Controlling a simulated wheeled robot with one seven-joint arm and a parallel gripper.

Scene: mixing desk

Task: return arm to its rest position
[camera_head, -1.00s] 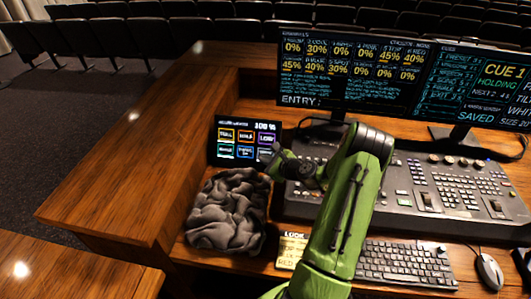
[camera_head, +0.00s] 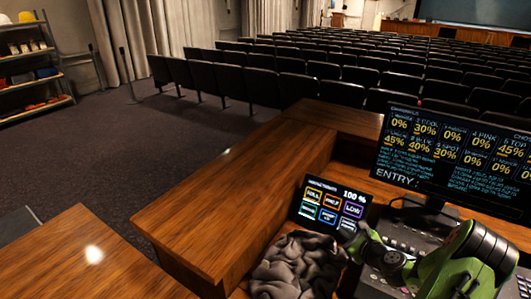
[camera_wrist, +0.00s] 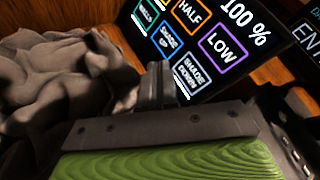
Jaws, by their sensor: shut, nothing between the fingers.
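My green arm (camera_head: 462,270) reaches in from the lower right of the head view over the desk. My gripper (camera_head: 350,232) is at its left end, just in front of the small touch panel (camera_head: 331,206) and beside the crumpled grey cloth (camera_head: 297,266). In the wrist view the fingers of my gripper (camera_wrist: 156,84) are together and empty. There they overlap the lower edge of the panel (camera_wrist: 207,32), with the cloth (camera_wrist: 70,75) to the left. I cannot tell whether the fingertips touch the panel. The panel shows 100 % and several coloured buttons.
A monitor (camera_head: 455,155) stands behind the arm, with a mixing console (camera_head: 385,272) under it, partly hidden. The raised wooden desk edge (camera_head: 240,190) runs along the left. Beyond are carpet, rows of seats and a shelf (camera_head: 35,65).

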